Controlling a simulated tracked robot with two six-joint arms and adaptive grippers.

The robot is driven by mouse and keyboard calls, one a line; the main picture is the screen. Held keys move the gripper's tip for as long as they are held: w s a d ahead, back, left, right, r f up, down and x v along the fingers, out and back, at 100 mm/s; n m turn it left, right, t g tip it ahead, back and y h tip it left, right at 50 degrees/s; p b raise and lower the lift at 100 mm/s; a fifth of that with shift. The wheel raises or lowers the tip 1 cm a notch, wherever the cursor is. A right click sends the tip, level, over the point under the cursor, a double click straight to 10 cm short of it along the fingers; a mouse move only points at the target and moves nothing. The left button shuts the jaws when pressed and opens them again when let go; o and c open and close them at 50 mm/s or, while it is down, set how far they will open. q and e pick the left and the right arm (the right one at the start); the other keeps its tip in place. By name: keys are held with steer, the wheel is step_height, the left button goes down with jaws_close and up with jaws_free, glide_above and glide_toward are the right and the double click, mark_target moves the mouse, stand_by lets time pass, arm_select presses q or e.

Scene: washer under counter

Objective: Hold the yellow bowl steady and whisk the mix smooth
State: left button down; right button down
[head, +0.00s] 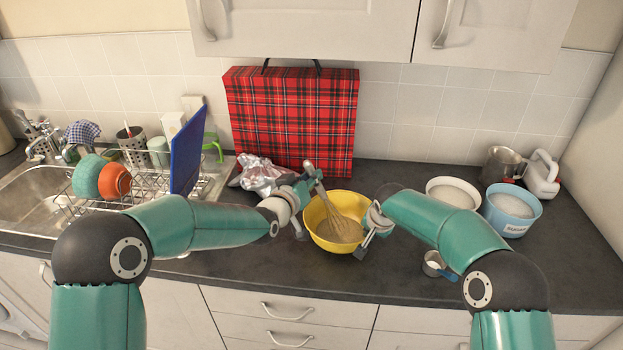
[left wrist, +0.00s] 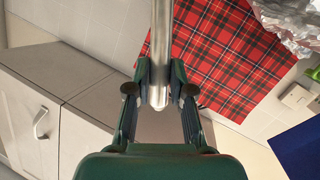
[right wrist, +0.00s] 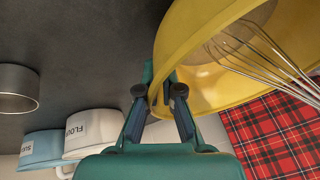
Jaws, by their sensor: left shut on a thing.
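The yellow bowl (head: 311,214) stands upright on the dark counter with pale mix in it. The whisk (head: 342,222) leans in the bowl, its wire end down in the mix and its handle up to the left. My left gripper (head: 311,178) is shut on the whisk handle; the left wrist view shows the metal handle (left wrist: 160,50) between its fingers. My right gripper (right wrist: 160,88) is at the bowl's right side, its fingers closed about the rim. The bowl (right wrist: 200,85) and the whisk wires (right wrist: 265,60) show there too. The mix is partly hidden by the whisk.
A flour container (head: 453,184), a blue sugar container (head: 512,222) and a small metal cup (head: 433,262) are on the right. A red plaid bag (head: 290,115) and crumpled foil (head: 262,174) stand behind. A dish rack with a blue board (head: 187,150) is on the left.

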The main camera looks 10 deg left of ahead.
arm_select(q)
step_height(320, 180, up, 12)
stand_by(1.1)
steer(key=shift+f, duration=0.1)
stand_by(0.5)
arm_select(e)
steer(key=c, duration=1.2)
jaws_free()
steer(key=shift+c, duration=0.2)
steer(key=v, duration=1.1)
steer(key=shift+s+r, duration=0.25)
steer(key=shift+r, duration=0.05)
